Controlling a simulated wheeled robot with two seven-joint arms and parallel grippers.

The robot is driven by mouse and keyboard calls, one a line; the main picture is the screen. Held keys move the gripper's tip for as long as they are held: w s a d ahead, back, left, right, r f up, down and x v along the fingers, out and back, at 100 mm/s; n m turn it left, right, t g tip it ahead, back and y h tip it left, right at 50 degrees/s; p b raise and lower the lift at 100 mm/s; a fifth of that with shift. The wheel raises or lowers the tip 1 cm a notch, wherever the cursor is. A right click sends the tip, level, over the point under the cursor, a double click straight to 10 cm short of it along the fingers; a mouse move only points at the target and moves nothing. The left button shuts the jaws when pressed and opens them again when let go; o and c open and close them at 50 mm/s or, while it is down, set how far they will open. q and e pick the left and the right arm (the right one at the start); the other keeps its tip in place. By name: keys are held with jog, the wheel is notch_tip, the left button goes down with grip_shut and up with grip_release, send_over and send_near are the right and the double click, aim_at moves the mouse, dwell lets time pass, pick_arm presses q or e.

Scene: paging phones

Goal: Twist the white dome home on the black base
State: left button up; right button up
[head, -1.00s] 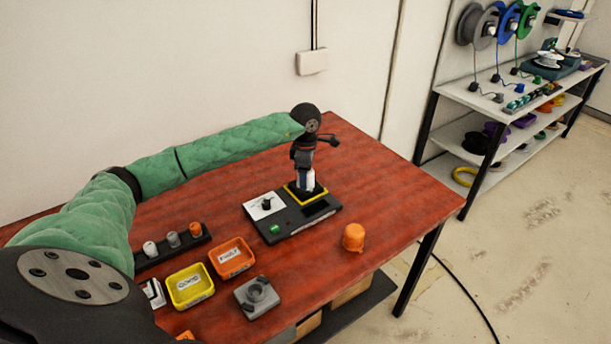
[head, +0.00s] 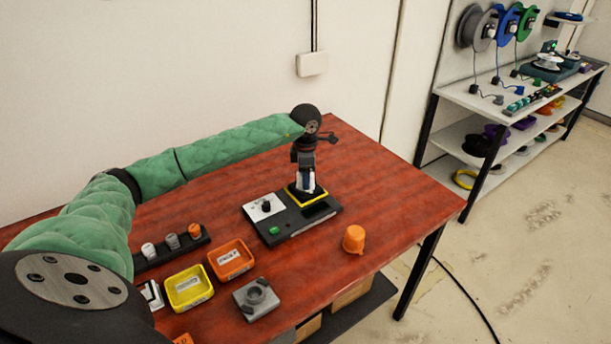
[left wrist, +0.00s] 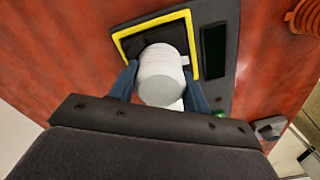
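The white dome (left wrist: 160,75) shows in the left wrist view as a pale cylinder between the two dark fingers of my left gripper (left wrist: 162,82). Both fingers lie against its sides. It stands over the black base (left wrist: 133,45), a dark square inside a yellow frame, and hides part of it. In the head view the left gripper (head: 306,172) points straight down over the yellow-framed spot, with a little of the white dome (head: 308,182) showing between the fingers. The seam between dome and base is hidden, so I cannot tell how they are seated. My right gripper is out of view.
The yellow frame is part of a dark device (head: 300,226) with a green button. An orange cap (head: 354,238) stands to its right. A grey fixture (head: 256,298), yellow tray (head: 190,304), orange tray (head: 248,270) and peg rack (head: 180,255) are nearer. The table's right end is clear.

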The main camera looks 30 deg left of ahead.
pick_arm(q)
jog(key=shift+c, duration=0.2)
jog(key=shift+f+m+b, duration=0.15)
jog(key=shift+m+b, duration=0.25)
jog(key=shift+b, duration=0.05)
jog(key=shift+m+b, duration=0.6)
jog(key=shift+m, duration=0.2)
jog(key=shift+m+b, duration=0.5)
jog(key=shift+b, duration=0.05)
jog(key=shift+m+b, duration=0.45)
jog(key=shift+m, duration=0.25)
